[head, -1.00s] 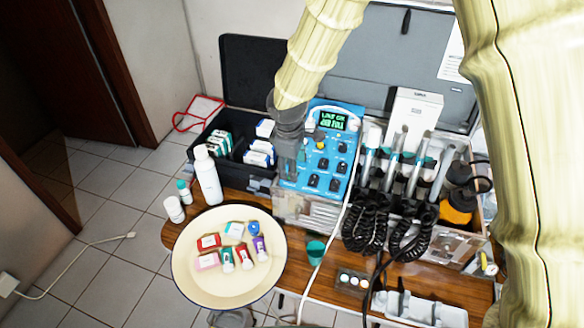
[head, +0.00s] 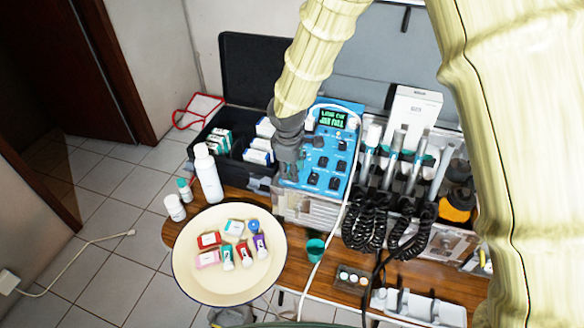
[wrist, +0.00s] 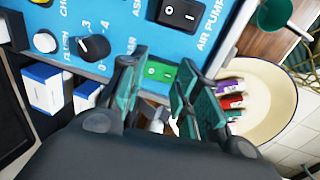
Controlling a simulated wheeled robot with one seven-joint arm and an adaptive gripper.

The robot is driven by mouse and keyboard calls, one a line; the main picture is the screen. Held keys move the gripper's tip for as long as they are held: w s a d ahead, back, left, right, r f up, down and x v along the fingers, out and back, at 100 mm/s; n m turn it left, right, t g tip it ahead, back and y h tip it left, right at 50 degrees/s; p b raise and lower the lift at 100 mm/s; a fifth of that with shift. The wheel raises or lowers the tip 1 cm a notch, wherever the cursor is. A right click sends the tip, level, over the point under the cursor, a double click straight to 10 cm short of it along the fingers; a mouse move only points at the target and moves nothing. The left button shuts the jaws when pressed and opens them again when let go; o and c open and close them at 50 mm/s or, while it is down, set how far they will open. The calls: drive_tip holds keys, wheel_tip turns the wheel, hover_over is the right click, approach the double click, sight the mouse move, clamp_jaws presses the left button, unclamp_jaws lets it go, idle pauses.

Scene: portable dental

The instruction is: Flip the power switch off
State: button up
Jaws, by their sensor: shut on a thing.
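The blue control panel (head: 337,178) of the dental unit stands in the middle of the head view, with a lit display and several black knobs and switches. My gripper (head: 288,176) is at its lower left edge, pointing down. In the wrist view, the green rocker switch (wrist: 160,71) shows between the two fingers of my gripper (wrist: 163,82), which straddle it at the panel edge. The gripper is closed on it, though the exact contact is hard to see. The switch is hidden in the head view.
A black rocker switch (wrist: 181,13) marked AIR PUMP and a black knob (wrist: 94,47) are close by. Handpieces with coiled black cords (head: 375,215) stand to the right. A cream round tray (head: 205,285) with small packs and a white bottle (head: 209,178) are at the left.

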drive_tip(key=shift+r+p, duration=0.15)
drive_tip(key=shift+p, duration=0.25)
drive_tip(key=shift+g+p, duration=0.3)
drive_tip(key=shift+p, duration=0.1)
drive_tip(key=shift+w+g+p, duration=0.15)
drive_tip(key=shift+g+p, duration=0.15)
drive_tip(key=shift+p, duration=0.3)
drive_tip(key=o, duration=1)
drive_tip(key=r, duration=1.1)
drive_tip(key=shift+s+r, duration=0.2)
drive_tip(key=shift+r, duration=0.15)
